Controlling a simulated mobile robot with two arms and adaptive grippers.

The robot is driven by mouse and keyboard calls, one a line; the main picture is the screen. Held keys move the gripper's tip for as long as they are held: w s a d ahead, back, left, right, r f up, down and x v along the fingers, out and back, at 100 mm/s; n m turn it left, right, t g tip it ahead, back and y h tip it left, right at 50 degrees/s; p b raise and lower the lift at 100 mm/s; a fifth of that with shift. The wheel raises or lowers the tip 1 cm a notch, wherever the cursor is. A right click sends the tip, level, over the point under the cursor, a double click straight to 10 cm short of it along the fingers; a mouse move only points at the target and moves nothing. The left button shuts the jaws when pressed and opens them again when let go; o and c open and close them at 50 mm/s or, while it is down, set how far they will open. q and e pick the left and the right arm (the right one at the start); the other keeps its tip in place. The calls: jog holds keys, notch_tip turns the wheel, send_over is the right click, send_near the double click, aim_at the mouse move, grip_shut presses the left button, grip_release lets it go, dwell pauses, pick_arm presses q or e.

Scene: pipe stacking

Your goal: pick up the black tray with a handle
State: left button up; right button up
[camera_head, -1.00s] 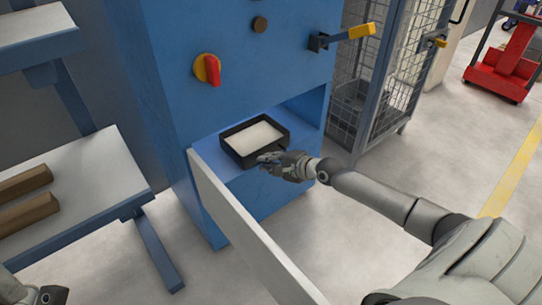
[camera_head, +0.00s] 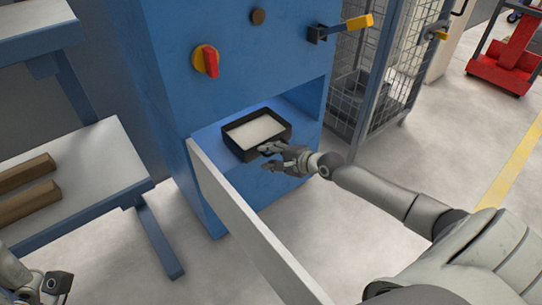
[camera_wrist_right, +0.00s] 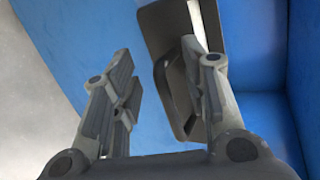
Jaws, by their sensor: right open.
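The black tray (camera_head: 232,144) has a pale, flat inside and stands in the open blue recess of the machine. In the right wrist view its dark body (camera_wrist_right: 157,28) and looped handle (camera_wrist_right: 172,92) show at top centre. My right gripper (camera_head: 266,157) is at the tray's near side, by the handle. In the right wrist view the right gripper (camera_wrist_right: 165,62) is open, with the handle close to its right finger, which partly hides it. I cannot tell if they touch. Part of my left arm shows at the bottom left; its fingers are not seen.
A pale upright panel (camera_head: 240,220) runs forward from the recess's left edge. The blue machine (camera_head: 165,110) has a red-and-yellow switch (camera_head: 206,61). Brown bars (camera_head: 28,204) lie on a shelf at left.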

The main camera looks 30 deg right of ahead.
jog(key=v, duration=1.2)
dwell(0.4)
